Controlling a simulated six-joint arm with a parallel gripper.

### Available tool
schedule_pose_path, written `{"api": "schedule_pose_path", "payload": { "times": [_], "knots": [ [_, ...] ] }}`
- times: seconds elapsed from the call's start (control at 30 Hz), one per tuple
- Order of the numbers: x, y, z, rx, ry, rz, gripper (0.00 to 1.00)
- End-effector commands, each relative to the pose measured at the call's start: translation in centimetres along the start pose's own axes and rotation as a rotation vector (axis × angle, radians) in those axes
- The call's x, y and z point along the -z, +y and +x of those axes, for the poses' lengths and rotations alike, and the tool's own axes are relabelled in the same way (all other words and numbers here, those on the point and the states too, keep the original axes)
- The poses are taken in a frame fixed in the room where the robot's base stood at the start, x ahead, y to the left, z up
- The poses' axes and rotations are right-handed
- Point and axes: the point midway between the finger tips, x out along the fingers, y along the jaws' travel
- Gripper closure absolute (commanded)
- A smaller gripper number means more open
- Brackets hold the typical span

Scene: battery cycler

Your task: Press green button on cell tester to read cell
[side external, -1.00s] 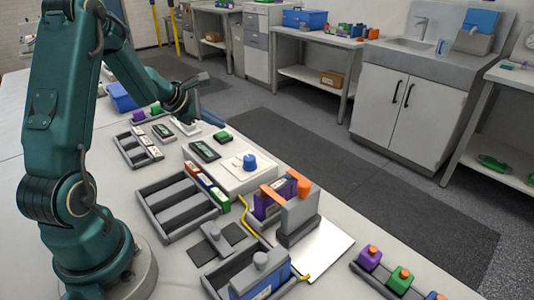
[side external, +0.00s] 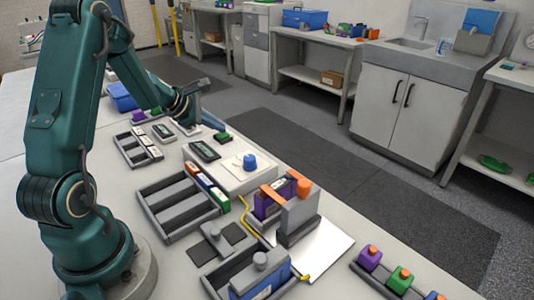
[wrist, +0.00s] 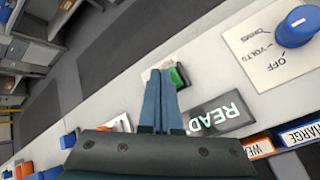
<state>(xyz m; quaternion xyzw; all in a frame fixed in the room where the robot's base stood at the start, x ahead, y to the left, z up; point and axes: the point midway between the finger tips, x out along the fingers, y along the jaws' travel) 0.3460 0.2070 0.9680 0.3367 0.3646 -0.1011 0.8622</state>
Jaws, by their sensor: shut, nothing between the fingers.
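The cell tester (side external: 258,177) is a pale box with a blue knob (side external: 250,162) and a dark display (side external: 204,150). Its green button (side external: 222,136) sits at the far end of the box. In the wrist view the green button (wrist: 179,76) shows just right of my fingertips, and the display (wrist: 218,113) shows letters beginning "READ". My gripper (wrist: 163,72) is shut and empty, its blue fingers overlapping the button's left edge in that view. I cannot tell whether they touch it. In the side view my gripper (side external: 217,124) is beside the button.
A purple cell (side external: 270,205) sits in a grey holder with orange parts, in front of the tester. Small coloured cells (side external: 207,187) line the tester's near side. A yellow cable (side external: 243,213) runs beside it.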

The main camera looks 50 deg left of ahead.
Motion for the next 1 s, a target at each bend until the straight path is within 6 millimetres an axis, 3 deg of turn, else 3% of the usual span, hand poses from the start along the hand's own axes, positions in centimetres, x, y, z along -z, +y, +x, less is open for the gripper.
{"api": "schedule_pose_path", "payload": {
  "times": [1.0],
  "knots": [
    [-0.05,0.08,-0.08,-0.001,-0.001,0.001,1.0]
  ]
}}
